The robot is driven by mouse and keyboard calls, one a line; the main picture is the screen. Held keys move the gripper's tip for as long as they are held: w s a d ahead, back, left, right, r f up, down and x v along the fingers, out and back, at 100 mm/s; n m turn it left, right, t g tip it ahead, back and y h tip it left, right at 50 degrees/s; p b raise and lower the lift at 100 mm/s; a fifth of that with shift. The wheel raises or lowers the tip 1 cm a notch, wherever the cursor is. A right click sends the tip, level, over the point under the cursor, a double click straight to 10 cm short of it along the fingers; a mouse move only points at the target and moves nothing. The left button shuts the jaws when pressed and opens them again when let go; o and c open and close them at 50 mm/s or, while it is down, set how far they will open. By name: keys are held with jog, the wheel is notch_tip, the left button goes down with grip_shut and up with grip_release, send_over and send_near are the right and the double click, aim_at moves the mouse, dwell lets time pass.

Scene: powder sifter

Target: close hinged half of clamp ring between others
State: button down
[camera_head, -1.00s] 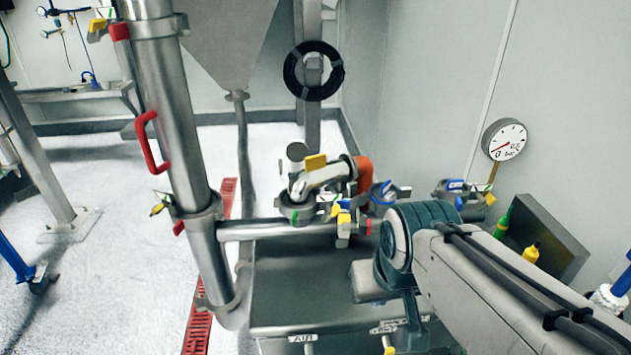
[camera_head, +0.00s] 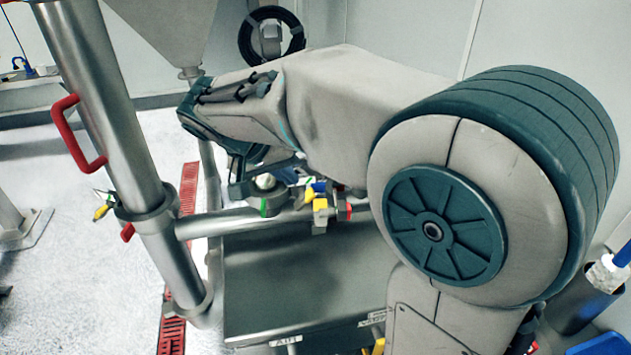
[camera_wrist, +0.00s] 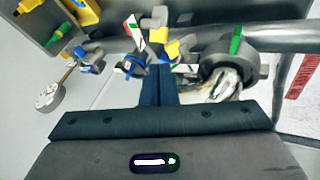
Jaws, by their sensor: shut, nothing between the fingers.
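In the wrist view my gripper (camera_wrist: 156,92) has its dark blue fingers together and empty, pointing up the picture. Their tips are close to a clamp ring with blue parts (camera_wrist: 133,66) and a red, white and green lever; I cannot tell whether they touch. This ring lies between another blue-marked clamp (camera_wrist: 91,60) on the left and a grey round fitting with a green tab (camera_wrist: 232,62) on the right. Whether its hinged half stands open is too small to tell. In the head view my gripper (camera_head: 240,188) is partly seen beside the pipe, and my arm hides most clamps.
A steel pipe (camera_head: 225,222) runs across above a dark steel table (camera_head: 300,290). A yellow-and-blue fitting (camera_head: 320,200) sits at the pipe's right end. A vertical column with a red handle (camera_head: 78,135) stands at the left.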

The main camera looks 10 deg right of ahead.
jog(key=w+a, duration=0.1)
jog(key=w, duration=0.1)
jog(key=p, duration=0.2)
send_near(332, 196)
jog(key=shift+h, duration=0.3)
jog(key=f, duration=0.1)
jog(key=w+a+f, duration=0.1)
jog(key=a+f, duration=0.1)
jog(key=shift+w+f, duration=0.25)
jog(key=d, duration=0.2)
jog(key=d+p, duration=0.1)
jog(key=shift+s+d+f, duration=0.1)
jog(key=shift+d+f, duration=0.1)
jog(key=shift+f, duration=0.1)
jog(key=shift+d+f, duration=0.15)
jog(key=shift+d, duration=0.35)
jog(key=shift+s, duration=0.1)
jog(key=shift+t, duration=0.3)
